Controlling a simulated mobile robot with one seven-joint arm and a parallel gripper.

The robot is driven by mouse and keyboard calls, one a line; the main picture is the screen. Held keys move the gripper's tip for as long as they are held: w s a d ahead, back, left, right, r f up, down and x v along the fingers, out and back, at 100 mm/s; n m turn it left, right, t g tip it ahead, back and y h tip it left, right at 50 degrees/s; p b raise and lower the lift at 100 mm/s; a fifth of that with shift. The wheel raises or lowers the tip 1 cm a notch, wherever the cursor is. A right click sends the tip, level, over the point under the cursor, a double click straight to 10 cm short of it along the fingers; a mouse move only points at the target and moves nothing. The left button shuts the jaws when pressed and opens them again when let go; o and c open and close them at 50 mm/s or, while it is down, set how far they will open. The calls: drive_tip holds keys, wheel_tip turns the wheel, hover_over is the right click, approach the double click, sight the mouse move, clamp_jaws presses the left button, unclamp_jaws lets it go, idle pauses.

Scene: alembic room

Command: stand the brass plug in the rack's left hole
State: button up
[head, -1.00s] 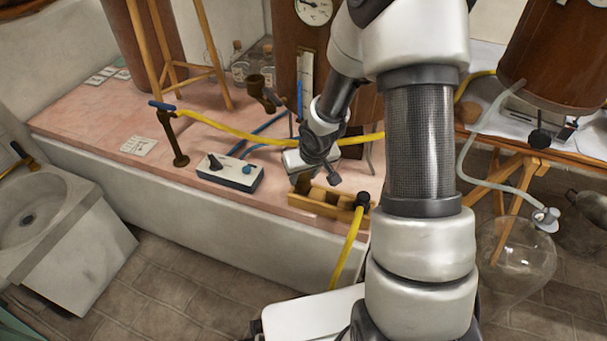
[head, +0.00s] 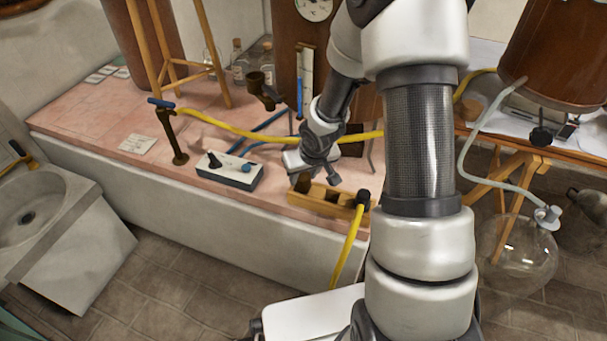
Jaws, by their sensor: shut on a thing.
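The rack (head: 318,208) is a yellowish wooden block with dark holes, near the front edge of the pink-topped bench. My gripper (head: 311,176) is over the rack's left end, pointing down. It is shut on the brass plug (head: 303,184), a small dark brass piece that shows just below the fingers. The plug is upright at the rack's left hole. I cannot tell how deep it sits, as the fingers and the rack's wall hide its ends. A black fitting (head: 362,198) with a yellow hose stands at the rack's right end.
A yellow hose (head: 232,131) runs behind my gripper from a brass stand (head: 172,138). A brass spout (head: 262,91) and glass bottles stand farther back. The bench top at left is mostly clear.

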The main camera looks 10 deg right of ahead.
sight(304, 177)
drive_tip(key=shift+f+b, duration=0.65)
drive_tip(key=shift+f, duration=0.05)
idle(1.8)
drive_tip(key=o, duration=1.2)
drive_tip(key=shift+o, duration=0.2)
drive_tip(key=shift+r, duration=0.1)
drive_tip(key=shift+r+p, duration=3.1)
drive_tip(key=shift+r, duration=0.3)
drive_tip(key=shift+r, duration=0.1)
